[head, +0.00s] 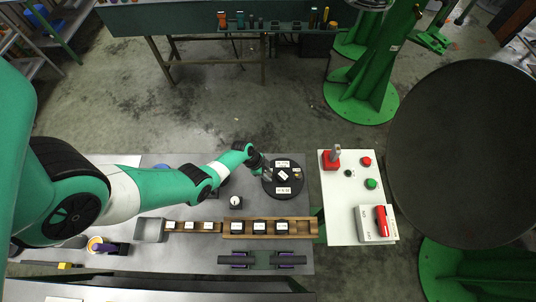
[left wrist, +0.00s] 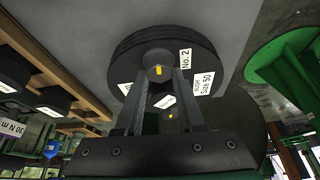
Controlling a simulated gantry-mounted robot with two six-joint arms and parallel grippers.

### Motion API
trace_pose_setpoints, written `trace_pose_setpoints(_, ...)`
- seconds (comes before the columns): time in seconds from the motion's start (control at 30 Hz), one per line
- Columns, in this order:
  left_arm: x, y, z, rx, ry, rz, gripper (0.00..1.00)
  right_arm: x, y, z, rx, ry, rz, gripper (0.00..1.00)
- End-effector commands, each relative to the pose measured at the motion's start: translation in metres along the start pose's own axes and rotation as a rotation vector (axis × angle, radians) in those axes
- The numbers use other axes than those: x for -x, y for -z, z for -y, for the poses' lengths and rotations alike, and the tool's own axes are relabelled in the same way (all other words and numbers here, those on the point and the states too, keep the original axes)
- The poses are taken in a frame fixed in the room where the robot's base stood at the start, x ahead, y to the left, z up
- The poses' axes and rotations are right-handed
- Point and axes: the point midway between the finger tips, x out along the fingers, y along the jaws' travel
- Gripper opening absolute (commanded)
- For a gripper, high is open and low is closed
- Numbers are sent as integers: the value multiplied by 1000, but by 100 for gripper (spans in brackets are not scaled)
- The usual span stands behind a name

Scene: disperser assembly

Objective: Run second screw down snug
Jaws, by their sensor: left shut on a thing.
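The black round disperser part (head: 284,189) lies on the grey table, with white labels on its top. In the left wrist view, the round part (left wrist: 205,58) carries labels such as "No. 2" and "Size 50". My left gripper (head: 267,173) reaches over its left side. In the left wrist view, my left gripper (left wrist: 160,76) is shut on a small screw head (left wrist: 159,71) with a yellow mark. A second yellow mark shows between the fingers, nearer the palm. The fingers hide most of the screw, so its depth cannot be told. My right gripper is not in view.
A wooden rack (head: 232,228) with labelled black blocks and a grey bin (head: 150,230) line the front. A white panel (head: 342,213) with buttons and a large dark round top (head: 465,150) stand at right.

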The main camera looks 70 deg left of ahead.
Motion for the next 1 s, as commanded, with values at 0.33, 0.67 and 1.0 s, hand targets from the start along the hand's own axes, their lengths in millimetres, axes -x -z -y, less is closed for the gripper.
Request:
trace_pose_setpoints(0.33, 0, -1, 0, -85, -35, 3, 0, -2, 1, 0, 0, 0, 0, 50)
trace_pose_setpoints(0.67, -1, -1, 0, -90, -36, 3, 0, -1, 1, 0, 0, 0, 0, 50)
trace_pose_setpoints(1.0, 0, -1, 0, -90, -36, 2, 50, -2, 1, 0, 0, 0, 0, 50)
